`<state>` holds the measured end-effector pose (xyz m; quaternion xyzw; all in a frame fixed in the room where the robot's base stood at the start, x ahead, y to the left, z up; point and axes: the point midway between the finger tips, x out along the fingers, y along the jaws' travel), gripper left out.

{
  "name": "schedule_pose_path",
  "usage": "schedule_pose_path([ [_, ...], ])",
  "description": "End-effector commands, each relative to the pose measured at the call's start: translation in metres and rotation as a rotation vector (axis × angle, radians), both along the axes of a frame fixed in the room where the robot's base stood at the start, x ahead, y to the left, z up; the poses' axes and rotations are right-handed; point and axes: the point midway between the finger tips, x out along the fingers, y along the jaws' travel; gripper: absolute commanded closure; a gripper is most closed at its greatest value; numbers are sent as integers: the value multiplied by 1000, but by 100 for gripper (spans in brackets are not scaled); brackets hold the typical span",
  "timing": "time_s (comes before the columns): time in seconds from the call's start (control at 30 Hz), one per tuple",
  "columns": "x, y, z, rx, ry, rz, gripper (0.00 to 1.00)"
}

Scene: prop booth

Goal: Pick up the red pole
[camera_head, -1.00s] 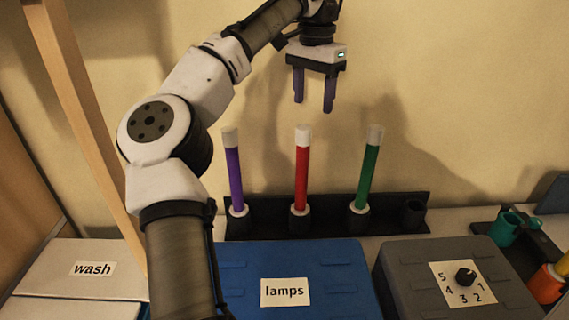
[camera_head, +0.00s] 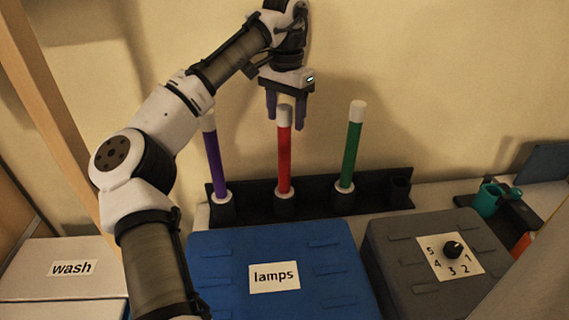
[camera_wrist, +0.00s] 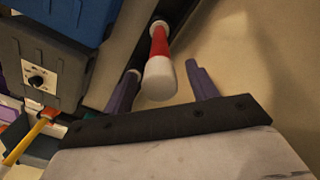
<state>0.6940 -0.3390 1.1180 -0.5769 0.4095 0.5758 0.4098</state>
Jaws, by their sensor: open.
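The red pole (camera_head: 284,157) with a white top stands upright in a socket of the black rack (camera_head: 330,207), between a purple pole (camera_head: 213,163) and a green pole (camera_head: 351,150). My gripper (camera_head: 286,122) is open and points down at the top of the red pole. In the wrist view the red pole (camera_wrist: 160,45) shows its white cap (camera_wrist: 159,80) between the two fingers of my gripper (camera_wrist: 163,82). The fingers stand apart from the cap, with a gap on both sides. The purple pole's top is partly behind my arm.
A blue box (camera_head: 325,258) labelled "lamps" and a grey box (camera_head: 405,255) with a numbered dial stand in front of the rack. A white box (camera_head: 70,285) labelled "wash" is at left. The wall is close behind.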

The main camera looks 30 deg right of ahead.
Motion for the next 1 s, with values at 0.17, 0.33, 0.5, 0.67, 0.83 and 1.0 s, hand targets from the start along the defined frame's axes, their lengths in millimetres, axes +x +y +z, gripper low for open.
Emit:
schedule_pose_path([
  [0.17, -1, 5, -25, 3, 0, 1, 42],
  [0.33, -2, 4, -37, 1, 0, 0, 42],
  [0.5, -2, 4, -37, 0, 1, 0, 42],
  [0.67, -2, 4, -37, 0, 1, 0, 61],
  [0.83, -2, 4, -37, 0, 1, 0, 83],
  [1.0, -2, 4, -37, 0, 1, 0, 100],
])
